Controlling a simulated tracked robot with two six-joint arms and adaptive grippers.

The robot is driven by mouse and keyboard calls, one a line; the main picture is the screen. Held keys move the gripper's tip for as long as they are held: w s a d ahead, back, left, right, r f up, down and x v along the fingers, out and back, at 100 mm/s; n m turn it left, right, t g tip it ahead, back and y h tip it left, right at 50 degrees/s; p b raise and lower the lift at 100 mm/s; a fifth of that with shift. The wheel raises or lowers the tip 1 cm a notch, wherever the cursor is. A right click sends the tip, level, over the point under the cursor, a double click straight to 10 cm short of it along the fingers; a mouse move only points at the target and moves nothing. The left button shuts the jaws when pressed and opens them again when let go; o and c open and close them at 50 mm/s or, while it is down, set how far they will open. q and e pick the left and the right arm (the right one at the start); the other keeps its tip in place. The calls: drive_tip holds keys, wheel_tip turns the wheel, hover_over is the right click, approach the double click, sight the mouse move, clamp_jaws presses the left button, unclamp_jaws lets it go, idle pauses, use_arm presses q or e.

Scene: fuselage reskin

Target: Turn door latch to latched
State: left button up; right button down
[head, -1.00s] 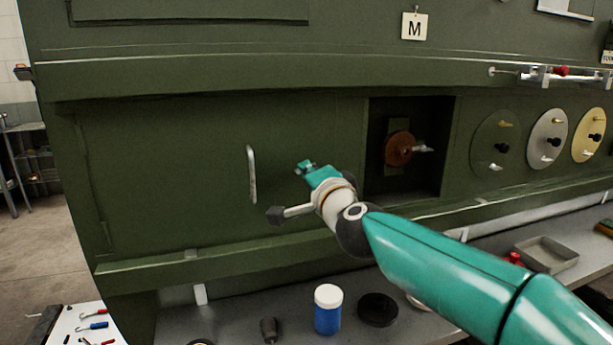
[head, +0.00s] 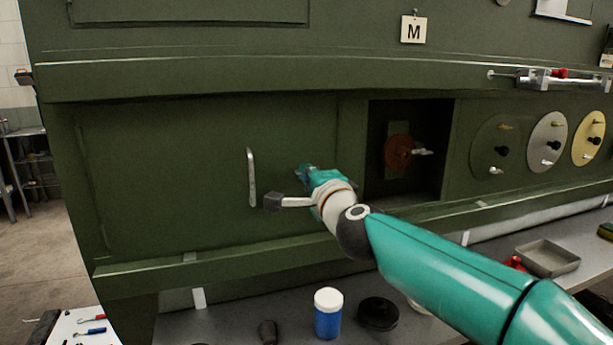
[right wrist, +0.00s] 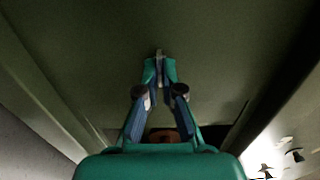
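The green sliding door (head: 170,170) is a flat panel on the fuselage side, with a pale upright handle (head: 251,177). My right gripper (head: 305,172) is at the door face, right of that handle, and mostly covers the door latch in the head view. In the right wrist view, the gripper's fingertips (right wrist: 160,72) come close together around a small grey metal piece, which looks like the door latch (right wrist: 159,54). The latch's exact angle is hard to tell. My left gripper is not in view.
Right of the door is a dark recess (head: 436,120) with a brown disc (head: 399,152) and lever. Several round plates (head: 547,140) follow further right. On the bench below stand a blue jar (head: 328,318), a black round lid (head: 378,313) and a grey tray (head: 547,258).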

drive_tip(key=c, duration=1.3)
unclamp_jaws()
drive_tip(key=shift+w+d+f, duration=0.15)
drive_tip(key=shift+f, duration=0.05)
drive_tip(key=shift+c, duration=0.2)
drive_tip(key=shift+r, duration=0.1)
drive_tip(key=shift+s, duration=0.2)
drive_tip(key=v, duration=1.1)
drive_tip(key=shift+s, duration=0.35)
